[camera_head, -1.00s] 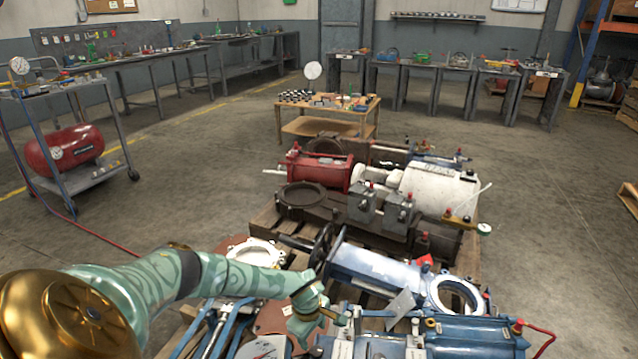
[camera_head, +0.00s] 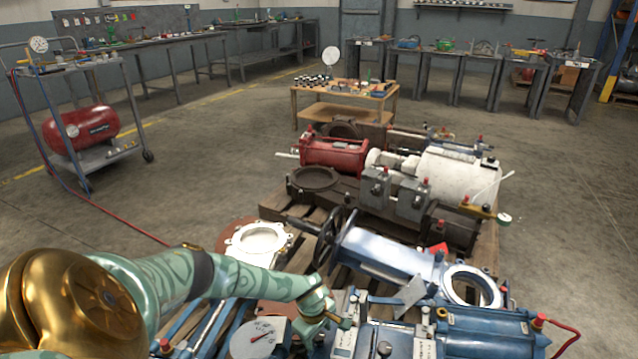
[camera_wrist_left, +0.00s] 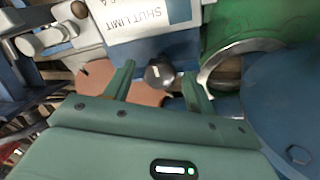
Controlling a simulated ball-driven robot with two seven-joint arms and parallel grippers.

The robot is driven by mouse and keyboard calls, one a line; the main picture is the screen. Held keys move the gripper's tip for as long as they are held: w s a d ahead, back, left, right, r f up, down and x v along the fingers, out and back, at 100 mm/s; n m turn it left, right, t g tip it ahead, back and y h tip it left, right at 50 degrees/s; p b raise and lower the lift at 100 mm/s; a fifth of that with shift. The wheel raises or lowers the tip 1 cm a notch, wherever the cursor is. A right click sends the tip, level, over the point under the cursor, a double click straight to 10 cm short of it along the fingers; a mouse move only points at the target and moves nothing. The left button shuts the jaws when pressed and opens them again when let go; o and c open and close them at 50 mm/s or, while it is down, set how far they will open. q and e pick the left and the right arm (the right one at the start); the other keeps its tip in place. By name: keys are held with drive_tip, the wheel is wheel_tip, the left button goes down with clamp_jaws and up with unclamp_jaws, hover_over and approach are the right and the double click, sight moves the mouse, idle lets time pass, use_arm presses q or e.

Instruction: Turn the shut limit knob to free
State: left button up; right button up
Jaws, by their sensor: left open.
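The label reading SHUT LIMIT (camera_wrist_left: 150,16) is on a white plate at the top of the left wrist view. Just below it is a small dark round knob (camera_wrist_left: 160,73) with a light mark on its face. My left gripper (camera_wrist_left: 157,84) is open, with one finger on each side of the knob and a gap visible at both sides. I cannot tell how deep the fingers reach. In the head view my left gripper (camera_head: 343,321) is over the blue equipment (camera_head: 470,335) at the near end of the pallet, and I cannot make out the knob there. My right gripper is not in view.
A green rounded body (camera_wrist_left: 235,25) is close at the right in the wrist view.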

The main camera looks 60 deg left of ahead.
use_arm(q)
drive_tip(key=c, duration=1)
drive_tip(key=shift+o, duration=0.2)
